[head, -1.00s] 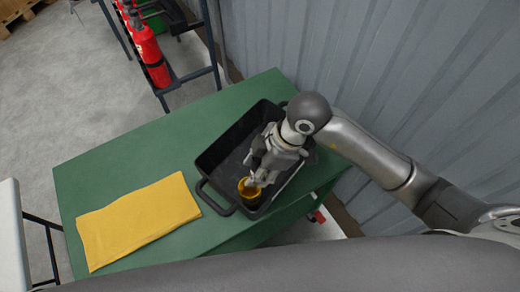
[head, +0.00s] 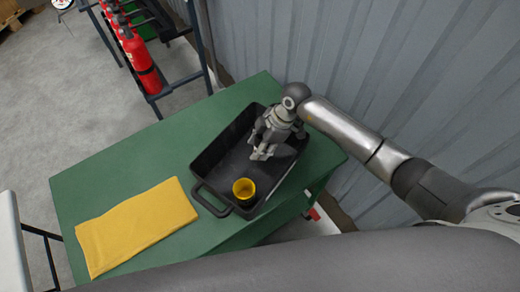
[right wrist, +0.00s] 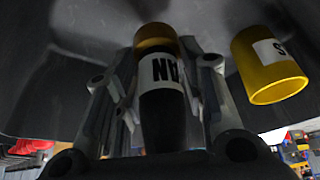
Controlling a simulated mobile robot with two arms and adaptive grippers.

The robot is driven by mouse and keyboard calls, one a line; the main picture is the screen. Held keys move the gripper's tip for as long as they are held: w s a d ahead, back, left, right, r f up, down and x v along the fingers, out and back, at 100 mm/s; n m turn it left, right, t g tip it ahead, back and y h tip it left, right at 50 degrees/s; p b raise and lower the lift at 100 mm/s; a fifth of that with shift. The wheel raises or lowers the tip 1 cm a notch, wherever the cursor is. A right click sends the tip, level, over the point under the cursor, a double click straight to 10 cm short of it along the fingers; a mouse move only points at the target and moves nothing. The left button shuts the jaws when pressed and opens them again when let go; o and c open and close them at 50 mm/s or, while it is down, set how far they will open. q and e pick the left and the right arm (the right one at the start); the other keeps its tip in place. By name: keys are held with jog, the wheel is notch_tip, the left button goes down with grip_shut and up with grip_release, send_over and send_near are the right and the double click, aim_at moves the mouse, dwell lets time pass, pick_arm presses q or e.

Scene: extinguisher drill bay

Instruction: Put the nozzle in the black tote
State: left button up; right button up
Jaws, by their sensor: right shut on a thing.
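The black tote (head: 197,165) stands on the green table, open at the top. My right gripper (head: 261,153) points down into the tote's far half. In the right wrist view my right gripper (right wrist: 163,85) is shut on the nozzle (right wrist: 161,108), a dark piece with a yellow-orange end and a white label showing letters like "AN". The nozzle is hidden by the fingers in the head view. I cannot tell whether it touches the tote floor. My left gripper is out of view.
A yellow cup (head: 244,188) stands in the tote's near end; it also shows, labelled, in the right wrist view (right wrist: 268,70). A folded yellow cloth (head: 135,225) lies on the green table (head: 120,165). Red extinguishers (head: 138,55) stand on a rack behind. A corrugated wall (head: 370,70) bounds the right.

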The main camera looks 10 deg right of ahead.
jog(key=shift+w+f+p, duration=0.1)
jog(key=shift+f+p, duration=0.3)
jog(key=shift+f, duration=1.25)
jog(key=o, duration=1.2)
jog(key=v, duration=0.6)
jog(key=b+v, duration=0.1)
jog(key=v, duration=0.5)
